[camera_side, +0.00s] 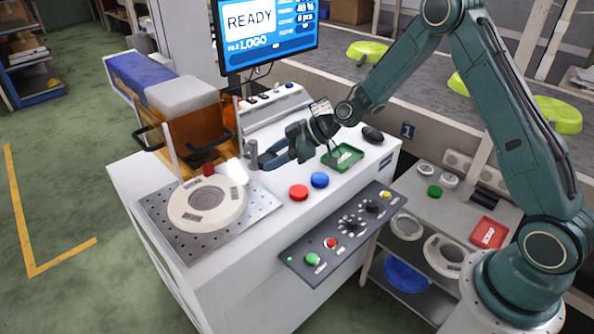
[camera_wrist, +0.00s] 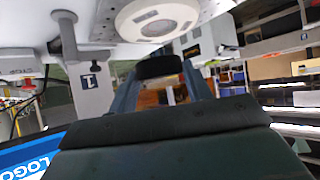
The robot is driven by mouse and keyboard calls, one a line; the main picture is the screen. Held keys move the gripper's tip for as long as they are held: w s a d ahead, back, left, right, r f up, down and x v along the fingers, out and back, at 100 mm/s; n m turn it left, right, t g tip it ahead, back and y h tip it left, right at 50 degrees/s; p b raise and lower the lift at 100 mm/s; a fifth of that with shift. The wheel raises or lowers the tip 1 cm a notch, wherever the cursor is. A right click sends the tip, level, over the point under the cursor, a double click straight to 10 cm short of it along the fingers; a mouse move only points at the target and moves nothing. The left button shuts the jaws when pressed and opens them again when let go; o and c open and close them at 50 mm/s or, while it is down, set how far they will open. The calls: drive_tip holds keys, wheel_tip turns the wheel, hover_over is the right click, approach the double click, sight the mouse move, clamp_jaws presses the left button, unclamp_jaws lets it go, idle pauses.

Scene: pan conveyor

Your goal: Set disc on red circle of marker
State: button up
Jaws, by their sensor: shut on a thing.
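The marker (camera_side: 185,212) is a pale, round, thick ring-shaped fixture on a perforated metal plate at the left of the machine top. The marker also shows at the top of the wrist view (camera_wrist: 180,22). My gripper (camera_side: 268,160) is to the right of the marker and above the machine top, apart from the marker. In the wrist view its two fingers are shut on a dark, rounded piece, seemingly the disc (camera_wrist: 158,66). The disc is hard to make out in the side view.
A grey post (camera_side: 253,152) stands close by my fingertips. An orange guarded housing (camera_side: 195,130) stands behind the marker. A green tray (camera_side: 342,157), red button (camera_side: 299,193), blue button (camera_side: 320,180) and control panel (camera_side: 335,245) are to the right. A monitor (camera_side: 270,30) is above.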

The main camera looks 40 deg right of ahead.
approach(225, 200)
drive_tip(key=s+d, duration=0.1)
drive_tip(key=s+d+f, duration=0.1)
drive_tip(key=d, duration=0.1)
drive_tip(key=s+d+f, duration=0.1)
drive_tip(key=d, duration=0.1)
drive_tip(key=shift+s, duration=0.35)
drive_tip(key=w+a, duration=1)
drive_tip(key=shift+w+a, duration=0.1)
drive_tip(key=shift+a, duration=0.1)
drive_tip(key=shift+w+a, duration=0.1)
drive_tip(key=shift+w+a, duration=1)
drive_tip(key=shift+a, duration=0.05)
drive_tip(key=shift+w+a+f, duration=0.1)
drive_tip(key=shift+w+f, duration=0.05)
drive_tip(key=shift+f, duration=0.6)
drive_tip(key=shift+f, duration=0.1)
drive_tip(key=o, duration=1.1)
